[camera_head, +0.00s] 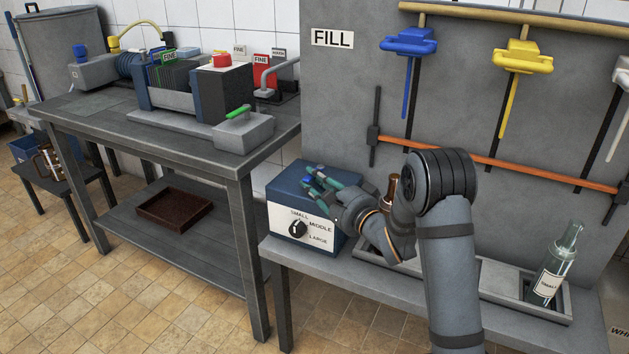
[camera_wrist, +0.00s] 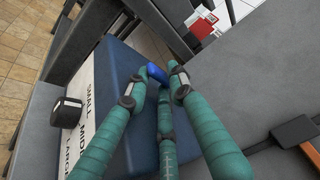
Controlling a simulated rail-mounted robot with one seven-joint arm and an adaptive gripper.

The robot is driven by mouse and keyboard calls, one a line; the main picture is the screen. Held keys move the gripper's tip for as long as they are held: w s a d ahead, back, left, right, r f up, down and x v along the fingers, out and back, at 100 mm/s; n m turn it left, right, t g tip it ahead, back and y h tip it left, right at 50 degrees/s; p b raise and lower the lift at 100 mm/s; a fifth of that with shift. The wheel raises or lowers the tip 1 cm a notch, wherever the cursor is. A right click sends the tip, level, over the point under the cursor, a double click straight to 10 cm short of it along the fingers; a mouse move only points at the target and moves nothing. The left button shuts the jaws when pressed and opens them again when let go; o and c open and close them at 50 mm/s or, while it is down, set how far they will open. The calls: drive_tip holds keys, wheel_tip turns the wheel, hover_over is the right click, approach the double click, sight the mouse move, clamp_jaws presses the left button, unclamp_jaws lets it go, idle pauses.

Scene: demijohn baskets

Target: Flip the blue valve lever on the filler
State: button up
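The filler is a blue box (camera_head: 285,187) with a black dial (camera_head: 298,229) marked small, middle and large, on the grey bench below the FILL sign. In the wrist view its blue top (camera_wrist: 118,72) lies below my fingers. A small bright blue lever (camera_wrist: 157,74) shows between my fingertips. My gripper (camera_head: 312,180) has green fingers and is over the top of the box. In the wrist view the fingertips (camera_wrist: 161,76) come close around the lever. Whether they press on it is unclear. The lever's base is hidden by the fingers.
A tray (camera_head: 500,280) to the right of the box holds a green bottle (camera_head: 555,265) and a brown bottle (camera_head: 391,187) partly behind my arm. Blue (camera_head: 408,42) and yellow (camera_head: 520,57) handles hang on the grey panel above. A machine table (camera_head: 90,110) stands at left.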

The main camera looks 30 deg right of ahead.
drive_tip(key=c, duration=0.3)
clamp_jaws()
idle(0.5)
